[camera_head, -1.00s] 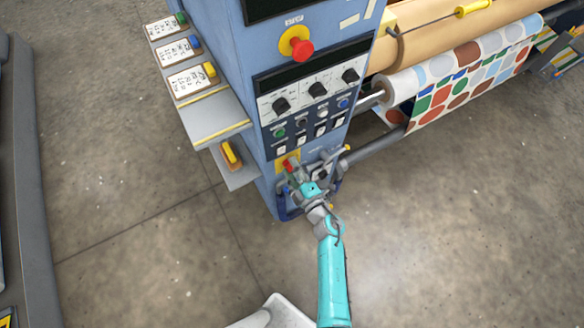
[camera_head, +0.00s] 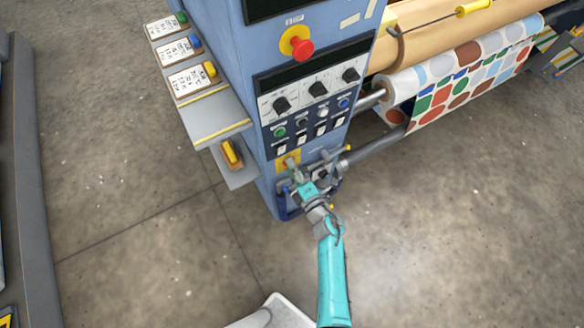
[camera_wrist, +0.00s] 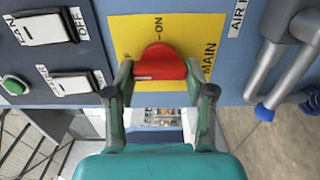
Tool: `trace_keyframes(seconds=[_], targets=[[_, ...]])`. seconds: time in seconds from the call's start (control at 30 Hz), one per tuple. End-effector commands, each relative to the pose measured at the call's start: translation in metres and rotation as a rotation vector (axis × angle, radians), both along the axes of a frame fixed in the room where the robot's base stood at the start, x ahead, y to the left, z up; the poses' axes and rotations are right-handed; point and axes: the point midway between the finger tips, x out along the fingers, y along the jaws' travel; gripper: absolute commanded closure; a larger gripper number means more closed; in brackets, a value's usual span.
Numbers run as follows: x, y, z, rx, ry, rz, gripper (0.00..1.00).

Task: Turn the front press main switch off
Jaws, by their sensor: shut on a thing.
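The main switch is a red knob (camera_wrist: 160,64) on a yellow plate (camera_wrist: 205,30) marked ON and MAIN, with part of another word at left. My gripper (camera_wrist: 160,78) is shut on the knob, with one finger at each side of it. The knob's grip bar lies across the wrist picture. A pale line on its left half points toward the partly hidden word, not at ON. In the head view, my gripper (camera_head: 291,172) is at the yellow plate (camera_head: 281,162) low on the press front, and its fingers hide the knob.
White rocker switches (camera_wrist: 45,28) and a green button (camera_wrist: 14,86) are left of the plate. Grey pipes with a blue-tipped lever (camera_wrist: 264,112) stand close on the right. A red emergency stop (camera_head: 302,48) sits higher up. The floor (camera_head: 450,230) at right is clear.

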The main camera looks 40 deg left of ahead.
Motion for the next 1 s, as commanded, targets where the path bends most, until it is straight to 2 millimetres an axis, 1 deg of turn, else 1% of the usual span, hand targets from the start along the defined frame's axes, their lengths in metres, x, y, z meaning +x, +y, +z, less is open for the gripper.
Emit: trace_keyframes(seconds=[0.13,0.17,0.2,0.23,0.27,0.57,0.67,0.77,1.0], targets=[[-0.001,0.0,-0.001,-0.002,-0.001,0.002,0.81],[-0.001,0.0,-0.001,-0.002,-0.001,0.002,0.44],[-0.001,0.0,-0.001,-0.002,-0.001,0.001,0.33],[-0.001,0.0,-0.001,-0.002,-0.001,0.001,0.26],[-0.001,0.0,-0.001,-0.001,-0.001,0.001,0.21],[0.0,0.0,0.0,-0.001,0.0,0.0,0.21],[-0.002,-0.005,-0.001,-0.002,0.001,-0.001,0.21],[-0.007,-0.015,-0.001,-0.002,0.0,-0.001,0.21],[-0.024,-0.059,-0.002,-0.001,0.002,-0.003,0.21]])
